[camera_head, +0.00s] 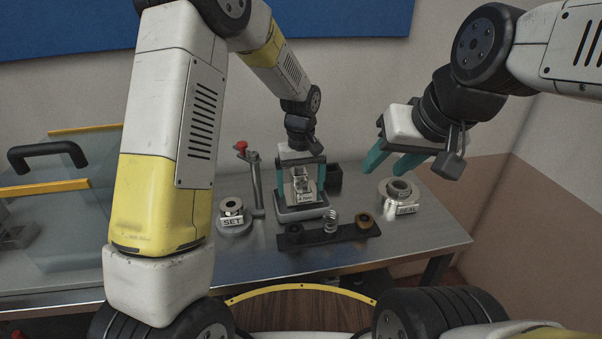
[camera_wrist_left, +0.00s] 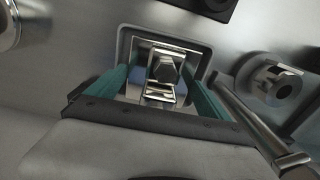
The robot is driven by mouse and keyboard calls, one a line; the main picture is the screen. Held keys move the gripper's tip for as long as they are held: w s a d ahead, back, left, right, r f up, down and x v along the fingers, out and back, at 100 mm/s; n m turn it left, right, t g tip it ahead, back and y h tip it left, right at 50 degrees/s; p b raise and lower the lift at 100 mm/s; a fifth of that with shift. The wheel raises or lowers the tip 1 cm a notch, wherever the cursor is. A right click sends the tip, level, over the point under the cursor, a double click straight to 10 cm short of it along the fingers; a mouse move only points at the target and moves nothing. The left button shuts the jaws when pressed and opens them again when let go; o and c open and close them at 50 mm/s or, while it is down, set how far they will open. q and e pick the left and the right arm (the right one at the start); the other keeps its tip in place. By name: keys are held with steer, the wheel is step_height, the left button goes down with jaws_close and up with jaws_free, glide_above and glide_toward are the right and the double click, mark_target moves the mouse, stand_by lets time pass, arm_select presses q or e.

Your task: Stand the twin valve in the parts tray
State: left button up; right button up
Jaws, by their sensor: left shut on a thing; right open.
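The twin valve (camera_head: 301,181), a small bright metal block, is between the teal fingers of my left gripper (camera_head: 301,182). The wrist view shows the valve (camera_wrist_left: 163,70) from above, with a hex top, inside the outline of a grey square tray (camera_wrist_left: 205,50). The same tray, likely the parts tray (camera_head: 302,214), shows its front rim below the valve in the head view. The valve looks upright; whether its base touches the tray floor is hidden. My left gripper (camera_wrist_left: 158,92) is shut on it. My right gripper (camera_head: 394,158) is open and empty, above and left of the SEAL fixture.
The SET fixture (camera_head: 233,216) and a red-topped post (camera_head: 254,182) stand left of the tray. A dark strip (camera_head: 328,236) with a spring and small parts lies in front. The SEAL fixture (camera_head: 400,194) is at right, a black box (camera_head: 334,177) behind. The table's right front is clear.

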arm_select(q)
steer(key=o, duration=1.8)
steer(key=shift+f, duration=0.15)
step_height(320, 180, up, 12)
steer(key=shift+f, duration=0.1)
steer(key=s+a+r+t+h, duration=0.1)
steer(key=s+a+r, duration=0.4)
steer(key=r, duration=0.1)
steer(key=s+a+r+m+t, duration=0.1)
steer(key=s+a, duration=0.3)
steer(key=s, duration=0.4)
steer(key=s+a+r+m+t+h, duration=0.1)
steer(key=s+a+r+m+t, duration=0.1)
steer(key=s, duration=0.7)
steer(key=a+r+t, duration=0.1)
steer(key=a+t, duration=0.1)
steer(key=a, duration=0.1)
steer(key=shift+s, duration=0.3)
